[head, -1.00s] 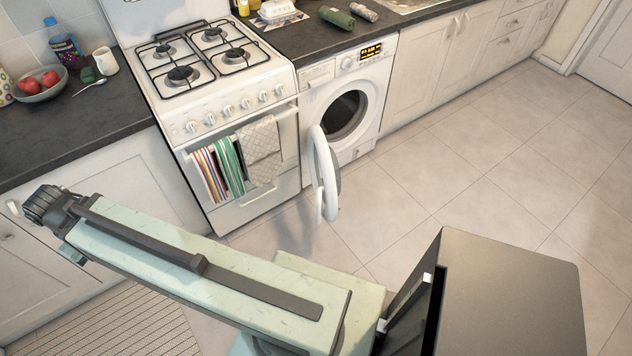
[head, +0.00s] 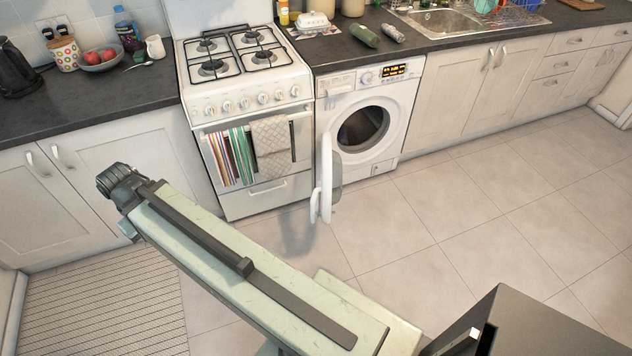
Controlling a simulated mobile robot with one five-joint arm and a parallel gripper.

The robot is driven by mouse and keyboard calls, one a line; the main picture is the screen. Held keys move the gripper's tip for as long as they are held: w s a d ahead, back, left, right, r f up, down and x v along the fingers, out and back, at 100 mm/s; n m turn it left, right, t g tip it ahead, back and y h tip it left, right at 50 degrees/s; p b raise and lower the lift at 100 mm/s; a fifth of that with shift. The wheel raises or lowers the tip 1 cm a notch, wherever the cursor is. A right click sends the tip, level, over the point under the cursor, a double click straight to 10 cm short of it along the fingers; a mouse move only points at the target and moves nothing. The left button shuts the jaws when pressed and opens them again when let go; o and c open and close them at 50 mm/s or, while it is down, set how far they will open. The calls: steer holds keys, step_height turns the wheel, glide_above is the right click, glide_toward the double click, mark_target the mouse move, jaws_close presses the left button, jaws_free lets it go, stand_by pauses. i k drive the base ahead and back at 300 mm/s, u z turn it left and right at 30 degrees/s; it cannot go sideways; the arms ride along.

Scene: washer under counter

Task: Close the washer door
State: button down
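The white washer (head: 372,112) stands under the dark counter, right of the cooker. Its round door (head: 325,180) is swung wide open on the left side of the opening and sticks out toward me. The dark drum opening (head: 362,128) is uncovered. My arm reaches to the left across the lower part of the head view. Its far end is in front of the left cabinets, well left of the washer door and apart from it. My gripper's fingers cannot be made out there.
The white cooker (head: 246,110) with towels (head: 271,146) on its oven handle stands left of the washer. A ribbed mat (head: 105,305) lies at lower left. The tiled floor (head: 440,225) in front of the washer and to its right is clear.

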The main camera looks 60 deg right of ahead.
mark_target(325, 188)
steer(key=z, duration=0.15)
steer(key=i, duration=0.95)
steer(key=u, duration=0.1)
